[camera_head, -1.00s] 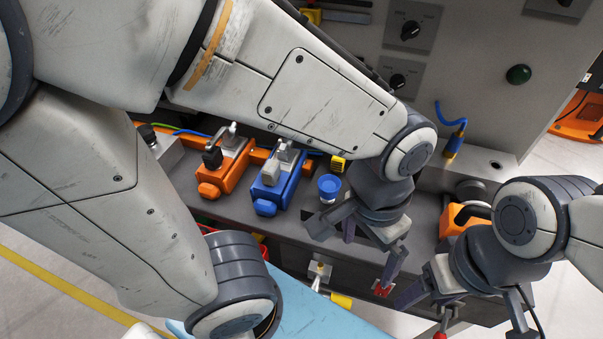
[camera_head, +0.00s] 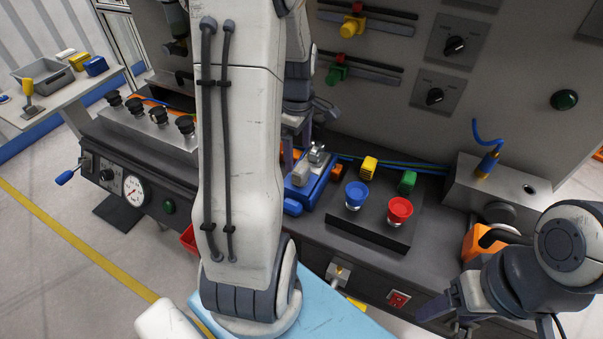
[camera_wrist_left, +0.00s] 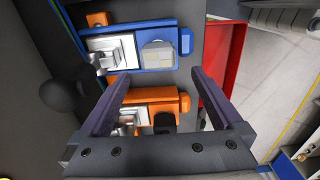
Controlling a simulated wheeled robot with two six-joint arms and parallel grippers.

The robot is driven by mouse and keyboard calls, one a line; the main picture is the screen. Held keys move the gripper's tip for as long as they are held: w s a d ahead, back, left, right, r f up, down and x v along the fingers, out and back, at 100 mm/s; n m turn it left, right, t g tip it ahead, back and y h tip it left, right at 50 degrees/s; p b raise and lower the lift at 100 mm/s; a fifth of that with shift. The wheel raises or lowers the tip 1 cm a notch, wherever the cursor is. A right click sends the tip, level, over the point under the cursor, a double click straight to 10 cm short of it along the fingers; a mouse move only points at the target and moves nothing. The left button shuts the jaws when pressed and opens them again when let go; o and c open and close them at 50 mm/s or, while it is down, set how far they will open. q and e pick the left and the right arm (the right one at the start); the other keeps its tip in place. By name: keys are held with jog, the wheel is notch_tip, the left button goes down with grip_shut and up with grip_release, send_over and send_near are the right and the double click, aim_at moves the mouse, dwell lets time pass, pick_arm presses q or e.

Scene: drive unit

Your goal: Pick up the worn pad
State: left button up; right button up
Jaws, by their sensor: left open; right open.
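In the left wrist view a blue clamp fixture (camera_wrist_left: 160,32) carries a rounded pale grey pad (camera_wrist_left: 158,56) with blocky yellowish patches beside its metal clamp. An orange clamp fixture (camera_wrist_left: 155,96) lies nearer, with a dark piece (camera_wrist_left: 164,122) on it. I cannot tell for certain which is the worn pad. My left gripper (camera_wrist_left: 162,79) is open and empty, its fingers spread above the orange fixture, short of the blue one. In the head view my left arm hides most of this gripper and the orange fixture; the blue fixture (camera_head: 306,190) shows partly. My right gripper (camera_head: 452,318) is open at lower right.
A blue cup (camera_head: 356,195) and a red cup (camera_head: 400,210) stand on a dark plate right of the fixtures. A red bin (camera_wrist_left: 222,62) is beside them in the wrist view. Black knobs (camera_head: 158,116) line the left panel. An orange object (camera_head: 478,243) is near my right arm.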

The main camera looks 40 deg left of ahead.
aim_at(301, 167)
pick_arm(q)
jog(key=f, duration=0.7)
jog(key=shift+w+d+f+p, duration=0.2)
jog(key=shift+d+p, duration=0.1)
grip_shut()
